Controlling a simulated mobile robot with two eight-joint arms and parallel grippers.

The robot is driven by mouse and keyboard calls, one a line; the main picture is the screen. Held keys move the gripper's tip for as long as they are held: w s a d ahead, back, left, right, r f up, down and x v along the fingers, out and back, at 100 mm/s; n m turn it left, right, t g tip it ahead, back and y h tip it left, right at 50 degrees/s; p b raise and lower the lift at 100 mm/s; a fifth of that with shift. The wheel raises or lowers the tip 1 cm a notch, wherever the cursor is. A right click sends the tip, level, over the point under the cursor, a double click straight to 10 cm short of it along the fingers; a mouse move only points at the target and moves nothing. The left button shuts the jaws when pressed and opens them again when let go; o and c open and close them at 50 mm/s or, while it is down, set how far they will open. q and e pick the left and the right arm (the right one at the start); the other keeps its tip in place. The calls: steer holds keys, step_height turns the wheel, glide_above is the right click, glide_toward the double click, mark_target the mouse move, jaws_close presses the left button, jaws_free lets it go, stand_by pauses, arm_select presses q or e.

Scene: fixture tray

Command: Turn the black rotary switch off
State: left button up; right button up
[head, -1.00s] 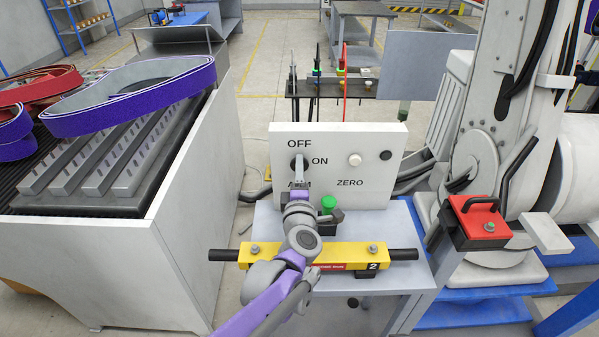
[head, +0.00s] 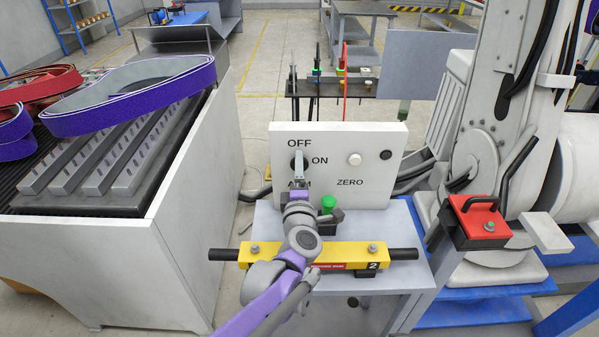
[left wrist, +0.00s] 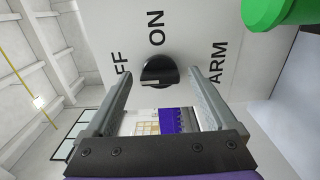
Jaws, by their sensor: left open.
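The black rotary switch (head: 299,161) is on the upright white panel, with OFF above it and ON to its right. In the left wrist view the round black knob (left wrist: 159,72) shows a pale mark at its lower left edge; which label it points to is hard to tell. My left gripper (head: 299,182) is in front of the panel, just below the knob, and hides the ARM label. In the left wrist view my open left gripper (left wrist: 160,74) has one finger on each side of the knob, with gaps; contact is not seen. My right gripper is out of view.
The white panel (head: 375,160) also has a white button (head: 354,159) and a dark round fitting (head: 386,155).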

arm_select(q)
steer(key=s, duration=1)
steer(key=shift+s, duration=0.35)
steer(key=shift+r, duration=0.1)
steer(key=s+a+f+m+g+p, duration=0.3)
steer(key=s+a+f+m+g, duration=0.2)
steer(key=s+a+m, duration=0.4)
steer(key=s+a+f+m+g+p, duration=0.3)
steer(key=s+a+f+m+g, duration=0.3)
steer(key=s, duration=0.7)
steer(key=a+m+g, duration=0.1)
steer(key=a+m, duration=0.1)
steer(key=m, duration=0.1)
steer(key=shift+s+a+f+g, duration=0.15)
steer(key=shift+a+f+g, duration=0.05)
steer(key=shift+a+g, duration=0.15)
